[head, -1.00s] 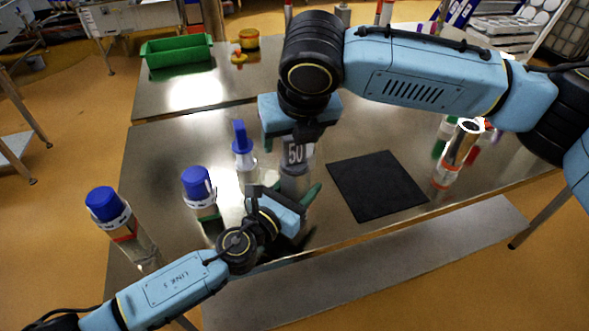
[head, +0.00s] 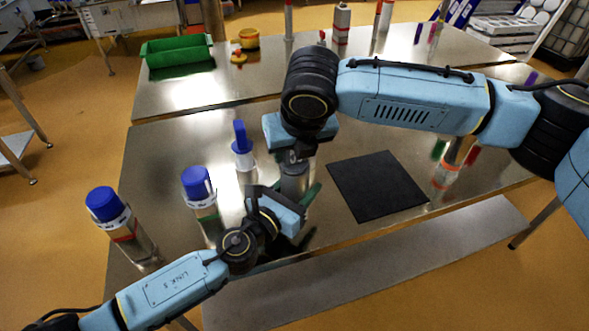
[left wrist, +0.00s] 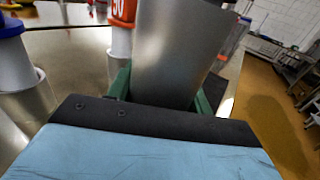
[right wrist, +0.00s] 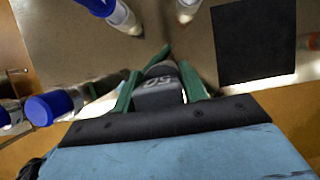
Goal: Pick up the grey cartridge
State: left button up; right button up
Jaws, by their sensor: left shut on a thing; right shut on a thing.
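The grey cartridge (head: 293,184) stands near the front middle of the table, left of the black mat. My left gripper (head: 291,196) is shut on its lower body from the near side. In the left wrist view the smooth grey body (left wrist: 178,50) rises between the green fingers. My right gripper (head: 296,162) comes from above and is shut on the cartridge's top. In the right wrist view the grey top marked 50 (right wrist: 158,93) sits between the green fingers. The cartridge's base is mostly hidden by my left gripper.
Several blue-capped cartridges (head: 196,184) stand to the left and behind. A black mat (head: 377,187) lies empty to the right.

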notch_tip(320, 180, up, 18)
dwell(0.6)
pick_arm(q)
jog(key=o, duration=1.2)
jog(key=shift+o, duration=0.2)
